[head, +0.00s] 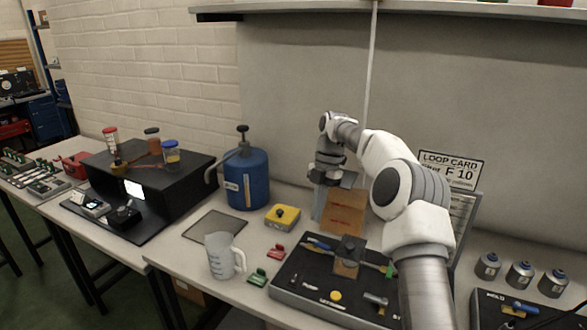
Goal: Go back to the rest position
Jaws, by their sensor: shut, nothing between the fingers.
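My arm reaches up from the lower right and bends over, with the wrist pointing down. My gripper (323,181) is at its end, above the back of the bench and just over an orange-brown box (343,212). It looks shut and empty; its fingertips are small and hard to make out. A blue cylinder (247,182) with a dark top and a side handle stands upright to the left of the gripper, apart from it.
A black tray (300,290) with tools and a block lies in front of my arm. A loop card (450,170) stands behind it. A clear jug (222,256), a yellow box (282,217) and several grey canisters (520,274) stand on the bench. A shelf (450,8) runs overhead.

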